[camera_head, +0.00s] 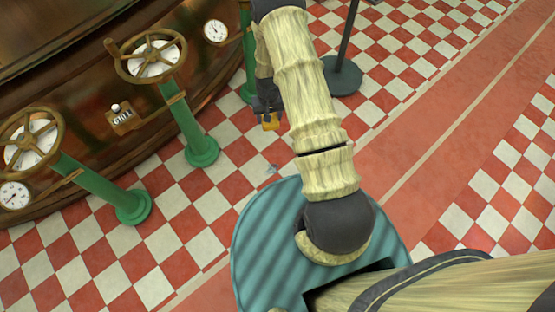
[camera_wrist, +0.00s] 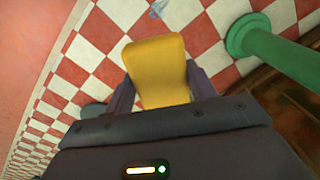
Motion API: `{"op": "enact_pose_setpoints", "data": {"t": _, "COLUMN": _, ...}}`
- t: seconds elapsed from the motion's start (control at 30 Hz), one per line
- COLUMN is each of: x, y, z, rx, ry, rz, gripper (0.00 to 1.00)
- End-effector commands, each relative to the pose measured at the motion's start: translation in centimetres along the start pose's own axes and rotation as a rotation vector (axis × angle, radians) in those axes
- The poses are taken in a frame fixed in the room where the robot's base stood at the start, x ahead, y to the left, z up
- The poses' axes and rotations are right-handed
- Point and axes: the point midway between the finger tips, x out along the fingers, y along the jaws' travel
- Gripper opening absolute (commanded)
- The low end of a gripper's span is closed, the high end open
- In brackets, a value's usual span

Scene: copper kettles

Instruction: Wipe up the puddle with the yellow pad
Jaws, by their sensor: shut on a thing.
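The yellow pad (camera_wrist: 158,65) is held between the two dark fingers of my gripper (camera_wrist: 160,88) in the wrist view. In the head view the pad (camera_head: 271,122) shows as a small yellow patch below my gripper (camera_head: 267,106), partly beside my arm. The pad looks held above the floor, not touching it. A small pale bluish patch, seemingly the puddle (camera_head: 271,169), lies on the checkered floor just beyond my base.
Green posts with brass handwheels (camera_head: 201,151) stand at left before a large copper kettle (camera_head: 60,40). A dark round stand base (camera_head: 342,77) with a pole stands at the upper middle. Checkered floor (camera_head: 205,205) around the puddle is clear. A plain red strip (camera_head: 440,130) runs at right.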

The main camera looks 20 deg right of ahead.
Motion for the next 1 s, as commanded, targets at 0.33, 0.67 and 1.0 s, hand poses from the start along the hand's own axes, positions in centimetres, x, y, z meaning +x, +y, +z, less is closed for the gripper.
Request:
{"op": "enact_pose_setpoints", "data": {"t": 0.33, "x": 15.3, "y": 1.5, "z": 1.0, "rx": 0.057, "ry": -0.003, "rz": 0.002, "gripper": 0.31}}
{"op": "enact_pose_setpoints", "data": {"t": 0.67, "x": 25.4, "y": 2.5, "z": 2.2, "rx": 0.102, "ry": 0.000, "rz": 0.004, "gripper": 0.31}}
{"op": "enact_pose_setpoints", "data": {"t": 1.0, "x": 25.9, "y": 2.6, "z": 2.4, "rx": 0.107, "ry": 0.001, "rz": 0.004, "gripper": 0.31}}
